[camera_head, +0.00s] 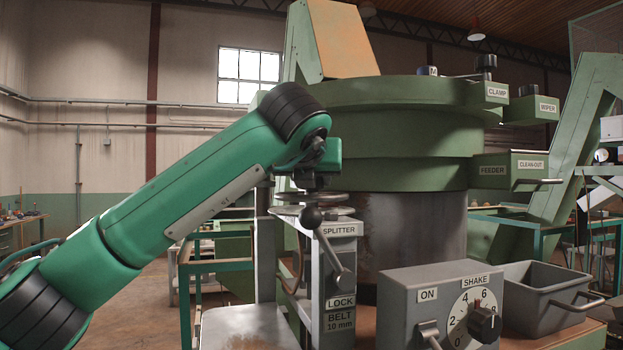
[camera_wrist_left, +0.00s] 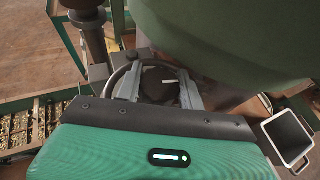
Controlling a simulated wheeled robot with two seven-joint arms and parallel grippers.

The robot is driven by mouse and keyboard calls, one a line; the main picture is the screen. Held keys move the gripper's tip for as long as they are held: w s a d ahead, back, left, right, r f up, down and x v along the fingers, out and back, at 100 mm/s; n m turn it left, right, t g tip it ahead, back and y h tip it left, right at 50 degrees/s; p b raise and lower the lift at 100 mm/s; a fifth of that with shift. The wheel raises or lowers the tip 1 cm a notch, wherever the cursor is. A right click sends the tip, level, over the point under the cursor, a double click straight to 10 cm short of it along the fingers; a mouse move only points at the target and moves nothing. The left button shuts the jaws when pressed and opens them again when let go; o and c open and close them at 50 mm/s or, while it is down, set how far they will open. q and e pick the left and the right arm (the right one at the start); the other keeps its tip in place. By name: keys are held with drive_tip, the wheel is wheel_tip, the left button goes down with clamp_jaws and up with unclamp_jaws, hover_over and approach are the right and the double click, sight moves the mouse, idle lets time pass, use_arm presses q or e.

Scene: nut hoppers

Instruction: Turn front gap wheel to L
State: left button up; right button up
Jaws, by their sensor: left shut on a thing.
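The front gap wheel (camera_head: 322,210) seems to be the dark disc above the SPLITTER label, right under my left wrist. In the left wrist view a dark round wheel top (camera_wrist_left: 158,90) with a short white mark lies between my fingers. My left gripper (camera_wrist_left: 159,88) is shut on it, with one finger on each side. In the head view the left gripper (camera_head: 307,184) points down onto the wheel, and my wrist hides part of it. No L mark is readable. My right gripper is not in view.
A lever with a black ball (camera_head: 312,217) stands close in front of the splitter post (camera_head: 340,262). The large green hopper bowl (camera_head: 415,150) rises just behind. A control box (camera_head: 400,300) and a grey bin (camera_head: 545,292) stand to the right.

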use_arm(q)
drive_tip(key=shift+r, duration=0.1)
drive_tip(key=o, duration=0.7)
drive_tip(key=shift+s, duration=0.25)
drive_tip(key=b+v, duration=0.3)
drive_tip(key=v, duration=1)
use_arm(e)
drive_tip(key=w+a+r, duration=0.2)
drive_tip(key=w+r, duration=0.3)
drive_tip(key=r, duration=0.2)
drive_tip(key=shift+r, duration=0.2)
use_arm(q)
drive_tip(key=shift+s+a+r, duration=0.1)
drive_tip(key=shift+s, duration=0.05)
